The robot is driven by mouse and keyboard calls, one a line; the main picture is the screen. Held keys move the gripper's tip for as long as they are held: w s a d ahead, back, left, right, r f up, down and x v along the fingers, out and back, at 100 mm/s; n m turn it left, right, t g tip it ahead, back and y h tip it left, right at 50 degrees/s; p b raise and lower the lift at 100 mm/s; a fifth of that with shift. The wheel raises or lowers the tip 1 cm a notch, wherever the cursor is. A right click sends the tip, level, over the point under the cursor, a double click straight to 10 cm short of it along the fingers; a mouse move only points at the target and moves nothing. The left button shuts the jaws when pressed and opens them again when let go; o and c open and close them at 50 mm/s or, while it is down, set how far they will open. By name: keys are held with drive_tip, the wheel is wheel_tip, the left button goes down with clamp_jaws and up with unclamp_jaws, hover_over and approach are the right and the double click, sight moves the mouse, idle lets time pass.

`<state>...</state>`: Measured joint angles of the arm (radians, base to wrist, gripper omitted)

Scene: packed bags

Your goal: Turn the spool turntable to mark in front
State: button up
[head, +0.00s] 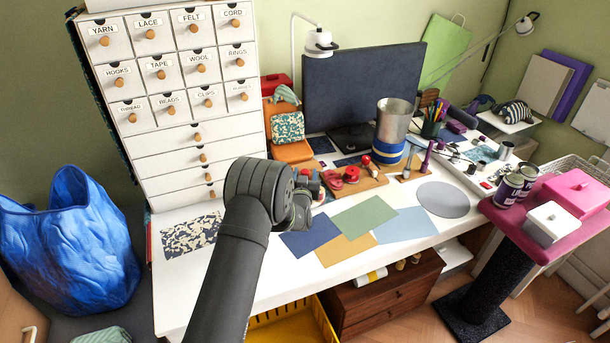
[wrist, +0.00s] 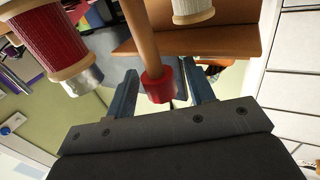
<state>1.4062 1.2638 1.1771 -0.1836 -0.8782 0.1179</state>
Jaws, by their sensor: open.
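In the wrist view, the spool turntable shows as a brown wooden piece (wrist: 215,42) with a red thread spool (wrist: 47,40) and a pale spool (wrist: 193,10) on it. A wooden peg with a red end (wrist: 158,86) lies between the fingers of my gripper (wrist: 160,77). The fingers are open on either side of the peg, and contact is not clear. In the head view, a tan wooden base (head: 368,186) with red items stands on the desk. My gripper (head: 314,186) is just left of it, partly hidden by my arm. I cannot make out the turntable's mark.
A metal cylinder on a blue base (head: 392,125) stands behind the wooden base. Flat coloured sheets (head: 363,217) and a grey disc (head: 443,199) lie in front and to the right. A white drawer cabinet (head: 170,90) stands at the left. The desk's front left (head: 185,280) is clear.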

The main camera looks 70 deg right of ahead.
clamp_jaws()
drive_tip(key=shift+w+m+g, duration=0.1)
drive_tip(key=shift+m+g, duration=0.5)
drive_tip(key=shift+g, duration=0.3)
drive_tip(key=shift+m+g+h, duration=0.4)
drive_tip(key=shift+m+g, duration=0.8)
drive_tip(key=shift+g, duration=0.5)
drive_tip(key=shift+m+g, duration=0.7)
drive_tip(key=shift+g, duration=0.6)
drive_tip(key=shift+m+g, duration=0.5)
drive_tip(key=shift+g, duration=0.2)
unclamp_jaws()
